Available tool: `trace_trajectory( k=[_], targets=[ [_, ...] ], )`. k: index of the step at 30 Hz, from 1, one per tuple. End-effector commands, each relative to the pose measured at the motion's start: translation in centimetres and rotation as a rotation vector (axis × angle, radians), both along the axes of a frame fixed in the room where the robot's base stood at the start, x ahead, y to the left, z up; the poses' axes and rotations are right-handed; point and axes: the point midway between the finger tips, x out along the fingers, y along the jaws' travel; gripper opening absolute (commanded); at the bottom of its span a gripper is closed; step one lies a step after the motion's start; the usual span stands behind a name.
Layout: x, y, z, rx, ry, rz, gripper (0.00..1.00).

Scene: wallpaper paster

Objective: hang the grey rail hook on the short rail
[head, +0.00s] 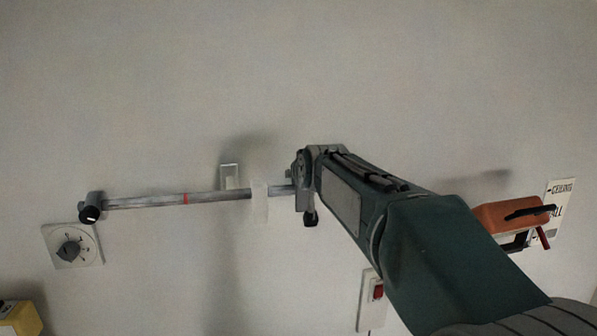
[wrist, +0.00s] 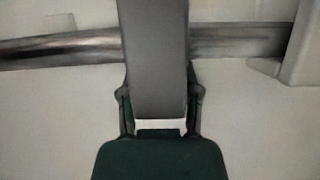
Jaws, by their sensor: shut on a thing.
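The metal rail (head: 150,201), with a red band, runs along the wall in the head view, with a dark knob at its left end. In the wrist view the rail (wrist: 60,48) crosses the upper picture. My gripper (head: 305,185) is at the rail's right part in the head view and hides some of it. In the wrist view my gripper (wrist: 160,112) is shut on the grey rail hook (wrist: 157,55), a flat grey strip. The strip passes in front of the rail and hides part of it. I cannot tell whether they touch.
A white block (head: 260,202) sits on the rail left of my gripper. A dial plate (head: 72,246), a small white plate (head: 229,175) and a red switch (head: 378,290) are on the wall. An orange tool (head: 508,216) is at right. The upper wall is clear.

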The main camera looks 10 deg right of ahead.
Motion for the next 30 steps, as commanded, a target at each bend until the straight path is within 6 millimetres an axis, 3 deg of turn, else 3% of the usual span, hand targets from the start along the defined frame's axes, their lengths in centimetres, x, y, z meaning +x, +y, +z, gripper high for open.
trace_trajectory(
  k=[20, 21, 23, 24, 30],
  targets=[
    [0.0, 0.0, -1.5, 0.0, 0.001, 0.0, 0.15],
    [0.0, 0.0, -1.5, 0.0, 0.0, 0.0, 0.53],
    [0.0, 0.0, -1.5, 0.0, 0.001, 0.0, 0.8],
    [0.0, 0.0, -1.5, 0.0, 0.001, 0.0, 0.84],
    [0.0, 0.0, -1.5, 0.0, 0.002, 0.0, 0.84]
  ],
)
